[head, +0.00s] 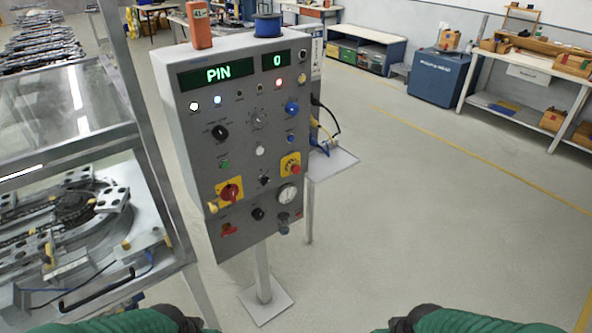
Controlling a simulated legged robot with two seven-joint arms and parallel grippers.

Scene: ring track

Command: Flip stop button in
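A grey control panel (205,150) stands on a single post left of the middle. A red mushroom-shaped knob on a yellow plate, which looks like the stop button (294,169), sits at the right side of the panel's lower half. Whether it is pressed in or out is too small to tell. A red rotary switch (230,192) on another yellow plate sits lower left of it. Green and dark parts of my two arms show at the bottom edge, well short of the panel. Neither gripper's fingers are in view.
A framed machine (75,205) stands close at the panel's left. A small shelf (338,161) with cables juts out at its right. An orange device (200,25) and a blue spool (267,26) rest on top. The floor in front and to the right is clear.

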